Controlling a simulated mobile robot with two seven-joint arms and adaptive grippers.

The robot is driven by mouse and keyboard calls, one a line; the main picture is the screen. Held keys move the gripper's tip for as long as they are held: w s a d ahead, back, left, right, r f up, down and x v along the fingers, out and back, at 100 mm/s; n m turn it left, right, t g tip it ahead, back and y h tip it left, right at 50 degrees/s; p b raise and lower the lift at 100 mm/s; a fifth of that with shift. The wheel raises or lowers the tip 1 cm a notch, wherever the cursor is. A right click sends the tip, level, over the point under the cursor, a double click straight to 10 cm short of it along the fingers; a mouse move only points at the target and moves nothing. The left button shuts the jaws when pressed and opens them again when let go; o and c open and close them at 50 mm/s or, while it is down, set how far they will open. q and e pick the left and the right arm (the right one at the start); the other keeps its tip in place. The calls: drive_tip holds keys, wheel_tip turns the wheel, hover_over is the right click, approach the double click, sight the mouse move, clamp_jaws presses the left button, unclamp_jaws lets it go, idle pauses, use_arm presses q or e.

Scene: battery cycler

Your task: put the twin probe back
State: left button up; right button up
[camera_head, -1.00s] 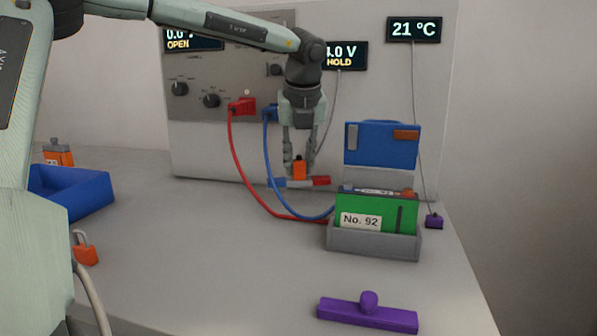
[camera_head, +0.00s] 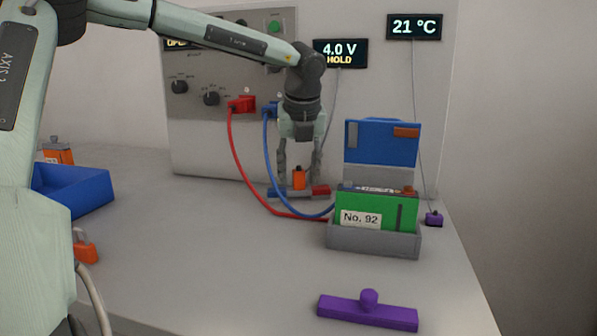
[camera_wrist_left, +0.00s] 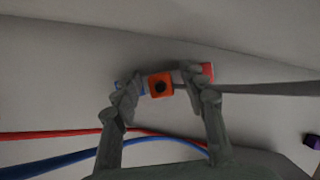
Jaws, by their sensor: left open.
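The twin probe (camera_head: 299,180) has an orange grip and a crossbar with a blue end and a red end. It sits low at the back of the bench, in front of the grey panel. My left gripper (camera_head: 299,172) points down with its open fingers on either side of the orange grip. In the left wrist view the probe's orange top (camera_wrist_left: 160,85) shows between the two fingertips (camera_wrist_left: 163,88), with the blue end partly hidden by a finger. Whether a finger still touches the grip is unclear. My right gripper is out of view.
A grey holder (camera_head: 372,241) with a green No. 92 card stands right of the probe. Red (camera_head: 240,172) and blue (camera_head: 269,155) cables curve close by. A purple bar (camera_head: 367,312) lies in front, a blue tray (camera_head: 88,197) at left. The middle bench is clear.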

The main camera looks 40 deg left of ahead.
use_arm(q)
drive_tip(key=shift+r, duration=0.1)
drive_tip(key=v, duration=1.2)
